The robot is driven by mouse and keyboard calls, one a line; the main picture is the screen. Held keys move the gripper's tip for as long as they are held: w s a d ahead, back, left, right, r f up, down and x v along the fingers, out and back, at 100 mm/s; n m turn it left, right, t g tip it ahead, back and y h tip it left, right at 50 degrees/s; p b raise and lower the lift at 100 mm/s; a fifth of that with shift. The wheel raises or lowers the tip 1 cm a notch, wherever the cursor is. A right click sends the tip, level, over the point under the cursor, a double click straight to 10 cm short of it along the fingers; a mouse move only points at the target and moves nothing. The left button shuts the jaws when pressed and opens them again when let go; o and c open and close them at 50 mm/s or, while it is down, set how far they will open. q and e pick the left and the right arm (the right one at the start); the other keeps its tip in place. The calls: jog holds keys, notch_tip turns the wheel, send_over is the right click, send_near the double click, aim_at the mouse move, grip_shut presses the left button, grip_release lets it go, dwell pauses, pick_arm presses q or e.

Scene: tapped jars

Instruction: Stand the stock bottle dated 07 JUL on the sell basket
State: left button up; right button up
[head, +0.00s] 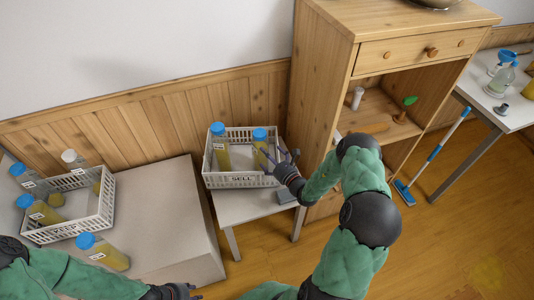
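The sell basket (240,181) is a white slatted basket with a "SELL" label, on a small white table. A blue-capped bottle of yellow liquid (221,155) stands in its left part. A second blue-capped yellow bottle (260,146) stands in its right part. My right gripper (280,153) is beside that second bottle, its fingers spread apart; one fingertip overlaps the bottle in the picture, and contact is unclear. The date labels are too small to read. My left gripper (181,293) is low at the bottom edge, partly cut off, away from the bottles.
Another white basket (68,231) on the left bench (172,225) holds several bottles, one white-capped. A wooden cabinet (330,75) rises right of the sell basket. A blue mop (434,152) leans farther right.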

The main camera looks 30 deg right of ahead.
jog(key=shift+s, duration=0.4)
jog(key=shift+s, duration=0.1)
jog(key=s, duration=1.2)
jog(key=shift+d, duration=0.45)
